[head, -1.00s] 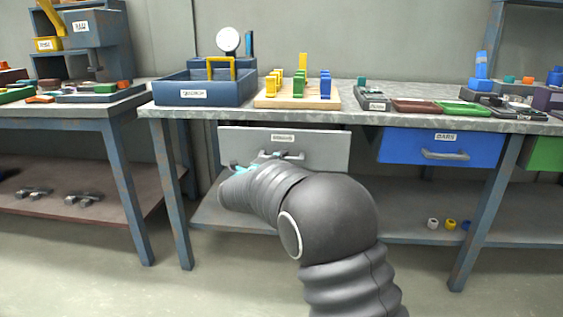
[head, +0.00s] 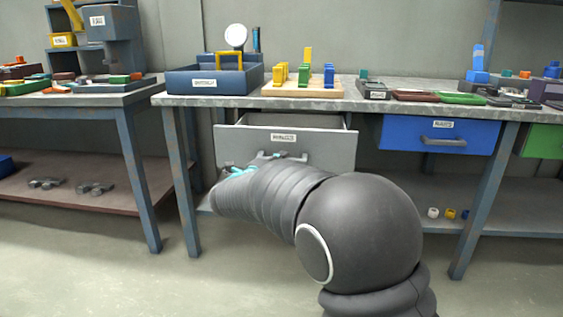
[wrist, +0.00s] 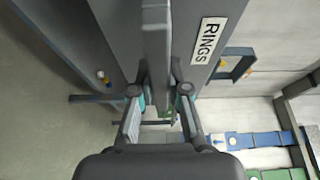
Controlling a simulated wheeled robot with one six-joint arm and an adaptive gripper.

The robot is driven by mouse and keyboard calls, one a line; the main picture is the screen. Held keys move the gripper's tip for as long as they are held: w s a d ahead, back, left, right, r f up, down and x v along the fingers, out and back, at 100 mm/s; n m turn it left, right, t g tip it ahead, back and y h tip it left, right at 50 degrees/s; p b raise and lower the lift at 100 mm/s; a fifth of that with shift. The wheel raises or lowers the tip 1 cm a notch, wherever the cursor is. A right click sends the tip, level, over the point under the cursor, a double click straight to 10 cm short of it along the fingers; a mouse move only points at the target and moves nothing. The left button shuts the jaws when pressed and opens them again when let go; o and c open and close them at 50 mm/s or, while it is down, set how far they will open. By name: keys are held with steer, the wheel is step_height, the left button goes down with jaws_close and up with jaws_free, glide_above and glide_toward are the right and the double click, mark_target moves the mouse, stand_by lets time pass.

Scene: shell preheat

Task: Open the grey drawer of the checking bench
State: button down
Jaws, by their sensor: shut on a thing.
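The grey drawer (head: 233,147) under the left part of the checking bench (head: 420,112) stands partly open, its front pulled out from below the worktop. A strip of its inside shows above the front; I cannot tell what lies in it. Its front bears a label, which reads RINGS in the wrist view (wrist: 208,41). My gripper (wrist: 160,88) is shut on the drawer's handle (wrist: 156,42), a grey bar between the two fingers. In the head view my gripper (head: 256,162) is at the drawer front, mostly hidden by my arm.
A blue drawer (head: 400,136) is shut to the right, with a green drawer (head: 540,145) beyond it. A blue tray (head: 215,82) and a wooden peg board (head: 300,91) stand on the worktop. Bench legs flank the drawers. The floor in front is clear.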

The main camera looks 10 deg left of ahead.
steer(key=shift+d, duration=0.1)
steer(key=c, duration=1.1)
jaws_free()
steer(key=v, duration=1.2)
